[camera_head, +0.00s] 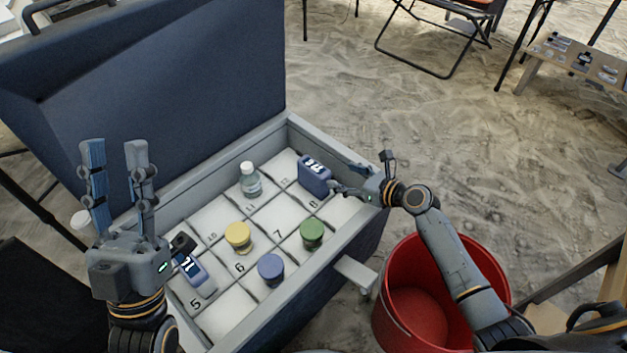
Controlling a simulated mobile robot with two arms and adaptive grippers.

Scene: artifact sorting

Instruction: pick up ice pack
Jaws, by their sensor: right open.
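A blue block with a white label, which looks like the ice pack (314,174), stands in a back-right compartment of the open case (205,168). My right gripper (346,178) is open just to its right, with one finger towards the back and the other close to the block's right side. I cannot tell if that finger touches it. My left gripper (113,148) is raised over the case's left side, fingers pointing up, open and empty. A second blue item with a light label (193,272) lies in a front-left compartment, beside the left gripper.
The case also holds a clear bottle (250,182) and yellow (238,237), green (312,233) and blue (270,268) lidded jars. Its lid (170,85) stands open behind. A red bucket (425,295) is below my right arm. A folding chair and wooden table stand further back.

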